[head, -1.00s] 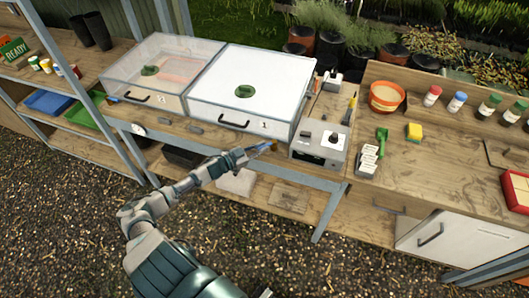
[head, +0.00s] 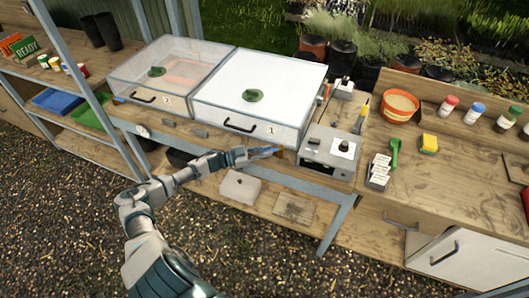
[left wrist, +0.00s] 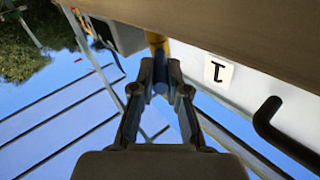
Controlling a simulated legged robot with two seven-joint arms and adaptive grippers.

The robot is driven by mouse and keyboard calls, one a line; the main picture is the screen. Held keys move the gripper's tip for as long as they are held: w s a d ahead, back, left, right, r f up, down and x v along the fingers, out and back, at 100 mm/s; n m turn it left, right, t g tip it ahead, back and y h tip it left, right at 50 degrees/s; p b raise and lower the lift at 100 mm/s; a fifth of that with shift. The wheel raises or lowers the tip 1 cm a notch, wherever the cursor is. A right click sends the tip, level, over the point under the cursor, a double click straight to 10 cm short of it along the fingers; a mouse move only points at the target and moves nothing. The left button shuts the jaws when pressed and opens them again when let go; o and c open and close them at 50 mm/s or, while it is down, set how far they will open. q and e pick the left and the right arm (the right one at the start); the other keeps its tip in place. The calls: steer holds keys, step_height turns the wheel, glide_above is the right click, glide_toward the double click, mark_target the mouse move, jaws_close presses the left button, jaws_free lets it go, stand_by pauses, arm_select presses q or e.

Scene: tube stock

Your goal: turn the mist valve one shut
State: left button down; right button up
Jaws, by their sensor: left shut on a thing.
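Mist valve one (head: 281,152) sits at the front edge of the bench, below the white propagator box marked 1 (head: 265,85). It shows as a small brass-coloured part with blue beside it. My left gripper (head: 272,152) reaches it from the left and is shut on it. In the left wrist view my left gripper's fingers (left wrist: 160,75) are closed together at the yellow-brown valve stem (left wrist: 157,42). The fingers hide most of the handle, so its exact angle cannot be told. My right gripper is out of view.
A grey control box (head: 330,150) with a dial stands just right of the valve. A clear box marked 2 (head: 165,75) stands left of box 1. Open gravel lies in front.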

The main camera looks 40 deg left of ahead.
arm_select(q)
steer(key=shift+d+f, duration=0.1)
steer(key=shift+f, duration=0.35)
steer(key=c, duration=1.2)
jaws_free()
steer(key=shift+f, duration=0.1)
steer(key=shift+w, duration=0.35)
steer(key=shift+s+r, duration=0.2)
steer(key=v, duration=1.1)
steer(key=shift+s+a+f, duration=0.15)
steer(key=shift+s+a, duration=0.05)
steer(key=shift+a, duration=0.1)
